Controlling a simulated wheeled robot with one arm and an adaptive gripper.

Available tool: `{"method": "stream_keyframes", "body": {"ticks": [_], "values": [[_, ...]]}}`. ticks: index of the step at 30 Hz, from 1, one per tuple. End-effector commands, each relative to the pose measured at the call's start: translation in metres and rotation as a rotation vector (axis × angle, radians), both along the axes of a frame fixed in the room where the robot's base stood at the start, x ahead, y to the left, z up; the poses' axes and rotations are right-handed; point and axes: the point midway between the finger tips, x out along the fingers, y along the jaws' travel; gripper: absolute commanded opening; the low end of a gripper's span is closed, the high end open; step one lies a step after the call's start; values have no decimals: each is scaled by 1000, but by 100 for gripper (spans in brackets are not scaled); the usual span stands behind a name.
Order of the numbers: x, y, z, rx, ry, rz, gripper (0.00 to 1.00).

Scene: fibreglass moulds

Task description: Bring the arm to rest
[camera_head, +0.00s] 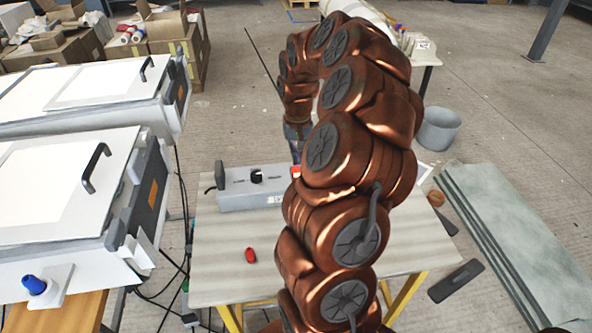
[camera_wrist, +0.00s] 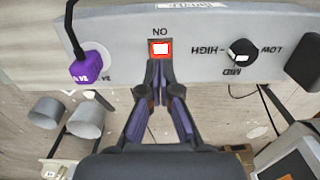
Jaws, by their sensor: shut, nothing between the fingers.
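My arm (camera_head: 345,150) arches up over the workbench (camera_head: 215,265) and bends down at its far end. My gripper (camera_wrist: 160,75) is shut and empty, its fingertips just below the red rocker switch (camera_wrist: 160,49) in the wrist view. I cannot tell whether they touch it. In the head view the gripper is mostly hidden behind my arm. The switch sits on a grey control box (camera_head: 235,200) beside the word ON. The box also carries a black knob (camera_wrist: 242,52) marked HIGH, MID and LOW, and a purple plug (camera_wrist: 86,68) with a cable.
A small red object (camera_head: 250,255) lies on the bench. White-lidded machines (camera_head: 60,185) stand close on the left. Stacked green-grey slabs (camera_head: 520,240) and a grey bucket (camera_head: 439,129) are on the right. Cardboard boxes (camera_head: 60,55) are behind. Open floor shows at the back right.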

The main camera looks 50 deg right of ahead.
Motion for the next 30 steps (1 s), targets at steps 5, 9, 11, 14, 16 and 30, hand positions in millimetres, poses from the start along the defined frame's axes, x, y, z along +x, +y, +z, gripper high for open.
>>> {"method": "stream_keyframes", "body": {"ticks": [5, 9, 11, 14, 16, 30], "values": [[0, 0, 12, -1, 1, 1, 0], [-1, 1, 15, 2, 2, 1, 0], [-1, 1, 15, 2, 2, 1, 0], [-1, 1, 15, 2, 2, 1, 0], [-1, 1, 15, 2, 2, 1, 0], [4, 34, 36, 8, -5, 70, 0]]}}
